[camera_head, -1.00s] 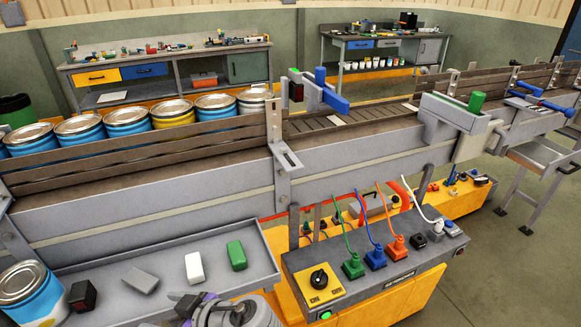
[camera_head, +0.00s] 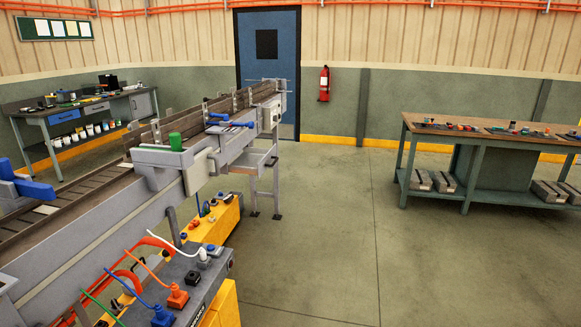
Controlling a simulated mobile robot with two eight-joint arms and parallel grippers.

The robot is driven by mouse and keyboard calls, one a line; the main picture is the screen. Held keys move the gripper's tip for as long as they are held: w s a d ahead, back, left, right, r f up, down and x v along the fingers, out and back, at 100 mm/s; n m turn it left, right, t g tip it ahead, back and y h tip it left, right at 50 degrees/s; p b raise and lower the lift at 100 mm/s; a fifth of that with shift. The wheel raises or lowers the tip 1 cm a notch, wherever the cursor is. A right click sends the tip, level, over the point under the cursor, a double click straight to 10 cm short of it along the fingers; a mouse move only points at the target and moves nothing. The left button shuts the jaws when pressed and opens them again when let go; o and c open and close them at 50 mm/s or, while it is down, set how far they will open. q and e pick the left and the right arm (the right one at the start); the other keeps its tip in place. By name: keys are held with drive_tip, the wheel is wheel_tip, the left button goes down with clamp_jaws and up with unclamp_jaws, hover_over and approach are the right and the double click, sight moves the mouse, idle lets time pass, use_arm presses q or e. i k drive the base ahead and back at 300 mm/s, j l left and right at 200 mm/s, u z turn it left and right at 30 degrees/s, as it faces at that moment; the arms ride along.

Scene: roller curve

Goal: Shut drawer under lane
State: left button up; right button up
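The lane (camera_head: 92,222) is a grey conveyor with dark rollers that runs from the lower left to the far middle. Under its far end, a shallow grey tray-like drawer (camera_head: 262,160) sticks out to the right, above a stand with thin legs. It looks pulled out, and its inside is partly visible. How far it reaches under the lane is hidden. Neither of my grippers is in view.
A control box (camera_head: 190,278) with coloured plugs and cables stands by the lane at the lower left. Open floor (camera_head: 330,230) lies right of the lane. A workbench (camera_head: 475,145) stands at the right, and a blue door (camera_head: 268,60) is behind.

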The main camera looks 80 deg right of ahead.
sight(249, 161)
drive_tip(key=z, duration=1.7)
drive_tip(key=i+l+z, duration=0.1)
drive_tip(key=z, duration=0.25)
drive_tip(key=i+z, duration=0.7)
drive_tip(key=i+l, duration=0.35)
drive_tip(key=i, duration=0.2)
drive_tip(key=i+l+u, duration=0.1)
drive_tip(key=i+l, duration=0.3)
drive_tip(key=i, duration=0.2)
